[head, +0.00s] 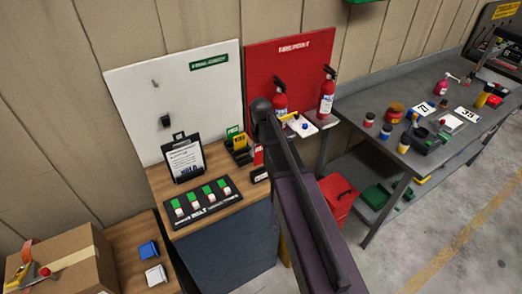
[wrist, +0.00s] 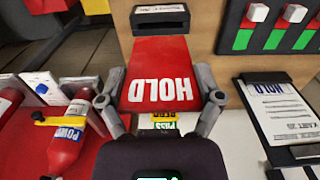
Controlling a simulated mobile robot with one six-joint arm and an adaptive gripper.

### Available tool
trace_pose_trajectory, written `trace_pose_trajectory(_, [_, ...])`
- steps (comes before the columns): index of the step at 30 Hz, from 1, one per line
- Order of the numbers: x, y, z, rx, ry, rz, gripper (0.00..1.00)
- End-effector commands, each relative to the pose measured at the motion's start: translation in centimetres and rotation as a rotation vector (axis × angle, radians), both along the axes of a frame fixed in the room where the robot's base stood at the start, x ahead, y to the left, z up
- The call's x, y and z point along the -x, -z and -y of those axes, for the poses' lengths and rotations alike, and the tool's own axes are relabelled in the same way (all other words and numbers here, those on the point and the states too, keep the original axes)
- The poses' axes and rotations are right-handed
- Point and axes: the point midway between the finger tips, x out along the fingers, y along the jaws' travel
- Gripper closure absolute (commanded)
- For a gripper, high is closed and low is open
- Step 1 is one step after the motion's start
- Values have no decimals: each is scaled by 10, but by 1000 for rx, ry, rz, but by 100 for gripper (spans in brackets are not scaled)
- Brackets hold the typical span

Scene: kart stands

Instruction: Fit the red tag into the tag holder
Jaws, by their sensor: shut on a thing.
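The red tag (wrist: 160,70), lettered HOLD upside down in the wrist view, is held between the two fingers of my gripper (wrist: 160,99). A strip of the tag shows in the head view (head: 258,156) beside my arm. The black tag holder (wrist: 160,18) has a white label and lies just beyond the tag's far edge; it also shows in the head view (head: 261,177) on the wooden bench. The tag's edge looks close to the holder, but I cannot tell whether they touch. My arm hides much of my gripper in the head view.
A rack with yellow (head: 239,142) and green (head: 232,131) tags stands close behind. A clipboard (head: 185,158) and a black switch panel (head: 201,201) are at left. Fire extinguishers (head: 327,93) stand at right by the red board (head: 289,62).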

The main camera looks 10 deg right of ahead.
Motion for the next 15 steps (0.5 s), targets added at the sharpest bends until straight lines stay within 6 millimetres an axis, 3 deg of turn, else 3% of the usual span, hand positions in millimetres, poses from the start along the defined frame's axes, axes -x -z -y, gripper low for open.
trace_pose_trajectory(6, [0,17,0,0,-1,0,54])
trace_pose_trajectory(15, [0,25,0,0,-1,0,54])
